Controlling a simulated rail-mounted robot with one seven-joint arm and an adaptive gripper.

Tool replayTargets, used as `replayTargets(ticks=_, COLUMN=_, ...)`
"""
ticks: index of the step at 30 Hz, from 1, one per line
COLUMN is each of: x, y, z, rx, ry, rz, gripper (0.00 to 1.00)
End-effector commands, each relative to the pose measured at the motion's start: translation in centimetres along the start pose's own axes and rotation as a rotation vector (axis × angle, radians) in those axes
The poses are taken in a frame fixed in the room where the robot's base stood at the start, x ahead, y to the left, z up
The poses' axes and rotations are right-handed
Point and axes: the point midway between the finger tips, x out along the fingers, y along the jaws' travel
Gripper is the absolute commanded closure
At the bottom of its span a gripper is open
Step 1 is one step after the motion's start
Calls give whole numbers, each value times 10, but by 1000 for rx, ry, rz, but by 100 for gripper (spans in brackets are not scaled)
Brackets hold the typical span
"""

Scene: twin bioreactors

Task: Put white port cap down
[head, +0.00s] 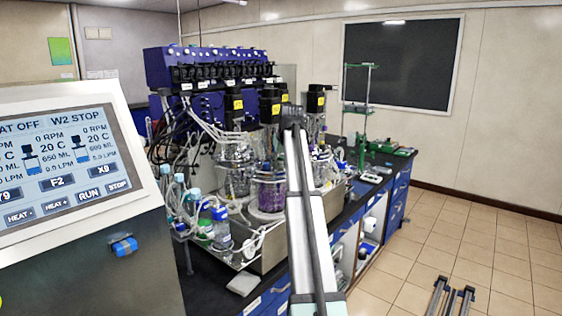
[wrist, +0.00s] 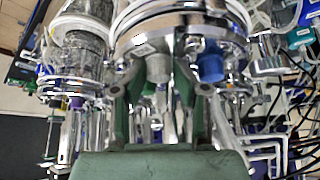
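In the wrist view my gripper (wrist: 156,90) has its two green fingers apart, below the metal rim of a glass vessel (wrist: 185,22). A pale grey-white cylindrical piece (wrist: 158,68), perhaps the white port cap, hangs under the rim between the fingertips; I see no clear contact with either finger. A blue cap (wrist: 210,66) sits just right of the right finger. In the head view my arm reaches toward the glass vessels (head: 268,190); the fingers and any white cap cannot be made out there.
Another glass vessel (wrist: 82,45) stands left in the wrist view, with tubes and cables crowding the right. In the head view, bottles (head: 220,228) and tubing fill the bench's front left. A control screen (head: 65,160) stands at left. The tiled floor (head: 460,250) at right is mostly clear.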

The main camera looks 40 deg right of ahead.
Motion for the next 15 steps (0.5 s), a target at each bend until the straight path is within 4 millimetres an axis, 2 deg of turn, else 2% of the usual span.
replayTargets(ticks=1, x=7, y=0, z=11, rx=1, ry=-23, rz=-2, gripper=49)
replayTargets(ticks=15, x=2, y=0, z=8, rx=2, ry=-20, rz=-1, gripper=49)
